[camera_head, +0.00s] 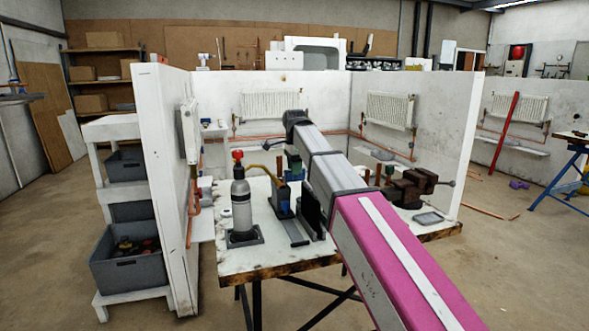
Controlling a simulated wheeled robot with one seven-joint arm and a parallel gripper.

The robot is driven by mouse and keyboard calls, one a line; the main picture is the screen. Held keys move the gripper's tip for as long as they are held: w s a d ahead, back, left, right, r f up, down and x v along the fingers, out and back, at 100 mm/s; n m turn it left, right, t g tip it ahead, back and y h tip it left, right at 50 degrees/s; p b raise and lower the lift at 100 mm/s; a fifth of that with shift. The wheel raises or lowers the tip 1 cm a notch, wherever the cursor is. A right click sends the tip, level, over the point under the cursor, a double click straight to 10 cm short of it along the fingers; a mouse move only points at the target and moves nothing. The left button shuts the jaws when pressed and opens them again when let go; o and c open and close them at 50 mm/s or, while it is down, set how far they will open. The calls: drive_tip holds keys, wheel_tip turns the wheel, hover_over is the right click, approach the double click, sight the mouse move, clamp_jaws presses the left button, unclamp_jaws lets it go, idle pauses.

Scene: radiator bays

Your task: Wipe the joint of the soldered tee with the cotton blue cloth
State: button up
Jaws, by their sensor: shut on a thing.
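My pink and grey arm reaches from the lower right over the workbench to a dark joint above it. My gripper is not visible; the arm hides the middle of the bench. I cannot make out a blue cloth. I cannot pick out the soldered tee for sure. A dark brown vice (412,187) stands at the right of the bench, with small upright copper-coloured and green pieces (378,176) just left of it. A blue and dark holder (282,200) with a yellow bent part above it stands left of the arm.
The white workbench (235,262) stands inside white partition walls. A grey bottle with a red top (241,205) stands at its front left. A small grey tray (429,218) lies at the right. Radiators (270,105) hang behind. Shelves with grey bins (130,268) stand left.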

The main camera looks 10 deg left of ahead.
drive_tip(key=shift+w+a, duration=0.15)
drive_tip(key=shift+w, duration=0.1)
drive_tip(key=shift+w+a, duration=0.15)
drive_tip(key=shift+w, duration=0.15)
drive_tip(key=shift+w, duration=0.1)
drive_tip(key=shift+s, duration=0.25)
drive_tip(key=shift+s+d, duration=0.3)
drive_tip(key=shift+s, duration=0.1)
drive_tip(key=shift+w+a, duration=0.2)
drive_tip(key=shift+w, duration=0.15)
idle(0.5)
drive_tip(key=shift+d, duration=0.1)
